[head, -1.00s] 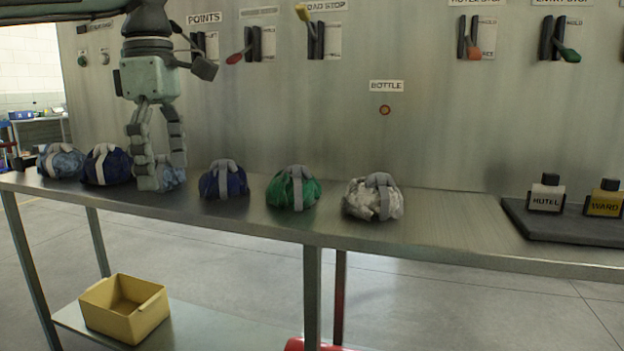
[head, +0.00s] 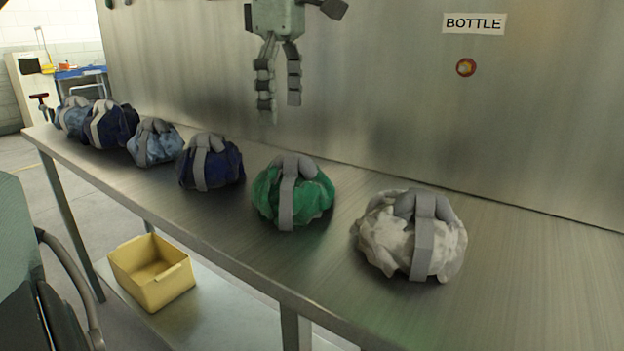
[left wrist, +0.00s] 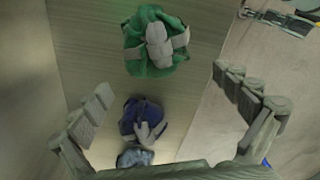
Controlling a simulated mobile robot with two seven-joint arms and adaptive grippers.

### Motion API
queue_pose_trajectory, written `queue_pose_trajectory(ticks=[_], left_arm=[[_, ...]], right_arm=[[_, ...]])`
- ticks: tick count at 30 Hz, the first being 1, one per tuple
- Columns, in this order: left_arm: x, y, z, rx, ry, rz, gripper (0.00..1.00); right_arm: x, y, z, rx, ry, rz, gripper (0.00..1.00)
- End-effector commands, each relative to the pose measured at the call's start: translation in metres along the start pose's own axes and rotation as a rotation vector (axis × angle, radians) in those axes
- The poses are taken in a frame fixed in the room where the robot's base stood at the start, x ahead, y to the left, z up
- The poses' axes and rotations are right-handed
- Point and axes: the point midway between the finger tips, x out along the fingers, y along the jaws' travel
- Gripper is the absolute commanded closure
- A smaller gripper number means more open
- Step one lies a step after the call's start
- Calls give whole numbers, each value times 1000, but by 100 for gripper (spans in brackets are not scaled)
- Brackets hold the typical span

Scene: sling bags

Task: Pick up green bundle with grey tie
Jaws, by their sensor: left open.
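The green bundle (head: 315,196) with its grey tie (head: 287,200) sits on the metal bench, between a dark blue bundle on its left and a white one on its right. In the left wrist view the green bundle (left wrist: 137,32) is at the top centre, beyond the spread fingers, with the grey tie across its top. My left gripper (head: 280,106) hangs above the bench, fingers down, open and empty, apart from the bundle. It also shows open in the left wrist view (left wrist: 162,82). My right gripper is not in view.
A white bundle (head: 374,240) and a dark blue bundle (head: 226,168) flank the green one. Several more bundles stand farther left. A metal wall (head: 400,120) rises behind the bench. A yellow bin (head: 150,275) is on the lower shelf. The bench is clear at right.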

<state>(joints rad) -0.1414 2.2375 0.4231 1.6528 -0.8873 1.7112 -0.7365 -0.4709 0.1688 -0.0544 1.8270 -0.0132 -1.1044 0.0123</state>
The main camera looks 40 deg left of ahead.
Motion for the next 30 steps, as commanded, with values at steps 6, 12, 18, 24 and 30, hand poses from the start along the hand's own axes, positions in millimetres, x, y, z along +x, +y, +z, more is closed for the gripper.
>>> queue_pose_trajectory(ticks=[6,12,18,24,30], left_arm=[[24,0,1,0,0,-2,0],[43,2,5,2,1,-4,0],[72,3,7,1,-1,-4,0],[76,3,7,0,-1,-1,0],[75,3,7,0,-1,-1,19]], right_arm=[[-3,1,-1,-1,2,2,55],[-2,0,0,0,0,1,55],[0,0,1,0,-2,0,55],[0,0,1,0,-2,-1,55],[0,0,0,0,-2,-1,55]])
